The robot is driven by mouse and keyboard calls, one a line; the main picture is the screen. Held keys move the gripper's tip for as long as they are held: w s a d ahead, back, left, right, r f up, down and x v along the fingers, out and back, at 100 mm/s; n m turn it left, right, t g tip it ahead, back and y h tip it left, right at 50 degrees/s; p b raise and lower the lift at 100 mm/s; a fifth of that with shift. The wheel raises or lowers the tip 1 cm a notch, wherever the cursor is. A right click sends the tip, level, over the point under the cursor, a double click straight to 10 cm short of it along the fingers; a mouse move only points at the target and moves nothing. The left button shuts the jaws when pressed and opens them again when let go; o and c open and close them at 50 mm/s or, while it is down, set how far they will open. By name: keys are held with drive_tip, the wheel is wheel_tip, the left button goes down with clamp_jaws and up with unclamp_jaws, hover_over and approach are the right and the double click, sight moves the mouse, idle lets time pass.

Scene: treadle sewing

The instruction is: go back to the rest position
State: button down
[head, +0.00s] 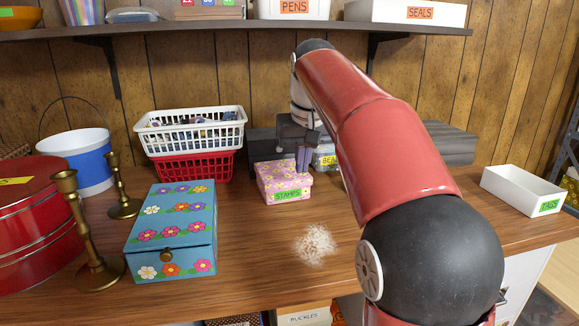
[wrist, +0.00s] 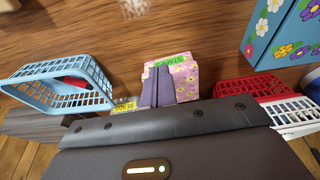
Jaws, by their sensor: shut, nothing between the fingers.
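My red arm reaches over the wooden table (head: 250,255) toward the back. My gripper (head: 304,170) points down with its two fingers together, empty, at the back right of the pink floral STAMPS box (head: 275,186). In the wrist view, the shut fingers (wrist: 157,72) overlap the edge of the STAMPS box (wrist: 185,78); I cannot tell whether they touch it. A box with a yellow label (head: 326,157) stands close behind and is partly hidden by my arm.
A white basket (head: 190,140) sits on a red one (head: 190,168). A blue flowered box (head: 172,235), brass candlesticks (head: 92,235) and a red tin (head: 30,240) stand left. A light-blue basket (wrist: 62,75) shows in the wrist view. A shelf (head: 220,27) hangs above.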

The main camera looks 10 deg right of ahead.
drive_tip(key=s+f+t, duration=0.1)
drive_tip(key=s+f, duration=0.8)
drive_tip(key=s, duration=0.4)
drive_tip(key=s+f+t, duration=0.1)
drive_tip(key=s+f, duration=0.8)
drive_tip(key=s, duration=0.5)
drive_tip(key=shift+s+a, duration=0.25)
